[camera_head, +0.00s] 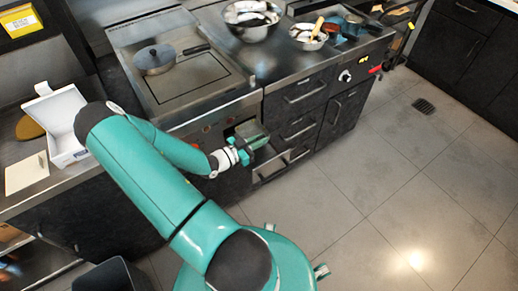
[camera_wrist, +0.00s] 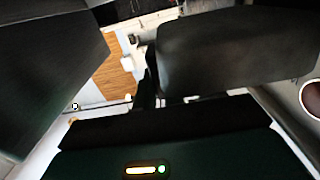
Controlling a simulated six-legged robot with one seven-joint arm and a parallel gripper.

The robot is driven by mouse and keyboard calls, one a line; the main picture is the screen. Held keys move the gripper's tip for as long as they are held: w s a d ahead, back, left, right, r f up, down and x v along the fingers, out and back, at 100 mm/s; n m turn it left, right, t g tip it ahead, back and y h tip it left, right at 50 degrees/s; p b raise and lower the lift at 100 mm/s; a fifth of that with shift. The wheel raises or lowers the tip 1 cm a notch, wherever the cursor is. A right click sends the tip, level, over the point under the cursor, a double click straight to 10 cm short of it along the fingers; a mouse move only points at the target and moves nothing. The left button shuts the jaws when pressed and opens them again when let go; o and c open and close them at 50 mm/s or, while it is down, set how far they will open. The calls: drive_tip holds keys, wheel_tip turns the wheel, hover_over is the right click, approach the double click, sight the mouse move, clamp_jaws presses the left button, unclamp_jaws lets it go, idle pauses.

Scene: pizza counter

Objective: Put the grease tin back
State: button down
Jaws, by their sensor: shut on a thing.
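The tin's outline is not clear there.
The griddle (camera_head: 190,87) above carries a lidded pan (camera_head: 154,59). A white open box (camera_head: 61,118) stands on the left counter. The tiled floor (camera_head: 370,180) at right is clear.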

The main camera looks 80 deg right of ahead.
drive_tip(key=shift+f, duration=2.65)
drive_tip(key=shift+f, duration=0.2)
drive_tip(key=c, duration=1.5)
unclamp_jaws()
drive_tip(key=v, duration=1.4)
drive_tip(key=shift+r, duration=0.2)
drive_tip(key=shift+w+d, duration=0.1)
drive_tip(key=shift+d, duration=0.05)
